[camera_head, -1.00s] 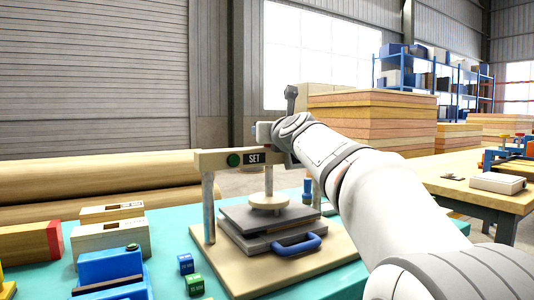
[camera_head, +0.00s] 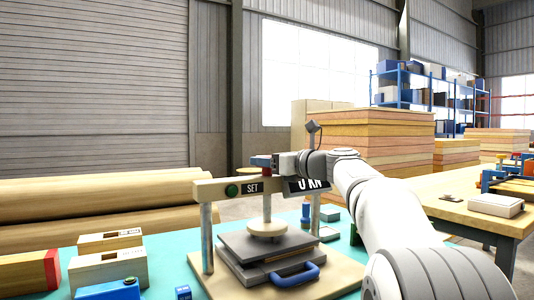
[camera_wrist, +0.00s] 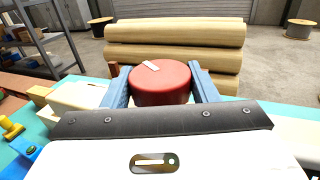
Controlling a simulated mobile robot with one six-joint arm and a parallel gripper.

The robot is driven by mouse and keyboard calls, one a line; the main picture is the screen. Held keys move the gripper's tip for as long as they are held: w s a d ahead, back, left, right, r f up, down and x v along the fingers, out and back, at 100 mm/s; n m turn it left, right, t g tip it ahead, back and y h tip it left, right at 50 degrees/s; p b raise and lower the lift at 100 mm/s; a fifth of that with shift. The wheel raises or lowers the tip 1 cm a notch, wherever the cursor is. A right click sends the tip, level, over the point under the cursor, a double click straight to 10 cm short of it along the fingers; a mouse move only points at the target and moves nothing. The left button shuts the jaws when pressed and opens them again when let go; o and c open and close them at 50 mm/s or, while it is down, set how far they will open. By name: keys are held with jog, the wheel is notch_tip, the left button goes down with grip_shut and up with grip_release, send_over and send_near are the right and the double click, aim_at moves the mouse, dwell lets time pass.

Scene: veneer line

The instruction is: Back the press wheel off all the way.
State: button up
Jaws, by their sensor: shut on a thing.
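The press wheel (camera_wrist: 160,85) is a red round knob with a white mark on its top, seen in the wrist view. My gripper (camera_head: 264,161) is shut on it, with a blue finger on each side, above the press crossbeam (camera_head: 215,188). In the head view the gripper hides most of the wheel. Below the beam, the press screw ends in a round pale pad (camera_head: 266,228) over a grey plate (camera_head: 241,243). I cannot tell whether the pad touches the plate. A display (camera_head: 308,185) reads "0 kN", partly covered by my arm.
A green button (camera_head: 232,190) and a SET label sit on the beam. A blue handle (camera_head: 296,276) sticks out in front of the plates. Wooden boxes (camera_head: 108,268) stand left on the teal table. Logs (camera_head: 90,205) lie behind; stacked boards (camera_head: 370,150) stand back right.

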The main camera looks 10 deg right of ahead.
jog(key=shift+r+n+g+y+p, duration=0.2)
jog(key=shift+n+g+y+p, duration=0.4)
jog(key=shift+y+p, duration=0.2)
jog(key=o, duration=1)
jog(key=shift+f, duration=0.1)
jog(key=shift+c, duration=0.2)
jog(key=p+v, duration=0.2)
jog(key=v, duration=0.5)
jog(key=shift+s+d, duration=0.25)
jog(key=shift+d, duration=0.05)
